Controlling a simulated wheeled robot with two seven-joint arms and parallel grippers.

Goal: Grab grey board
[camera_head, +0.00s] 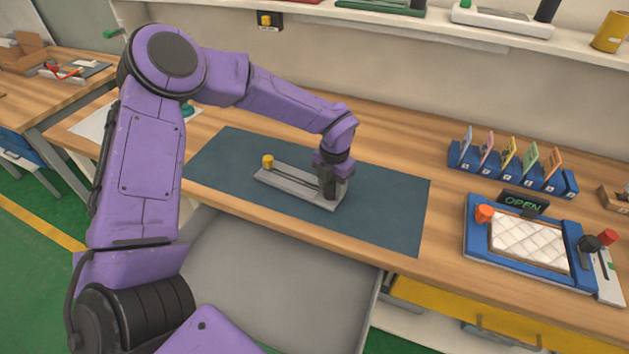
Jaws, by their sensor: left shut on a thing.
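The grey board (290,185) is a long, narrow plate with a dark slot along it and a yellow knob (268,161) at its left end. It lies on a dark teal mat (390,215) on the wooden table. My left gripper (329,188) points down at the right end of the board and is shut on it. The gripper hides part of that end, so the exact grip is hard to see. The board seems to rest flat on the mat. My right gripper is not in view.
A blue fixture (476,240) with a white quilted pad (528,243) stands at the right, beside an OPEN sign (523,203). A blue rack (470,160) of colored cards is behind it. An open grey drawer (270,290) juts out below the table. The mat around the board is clear.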

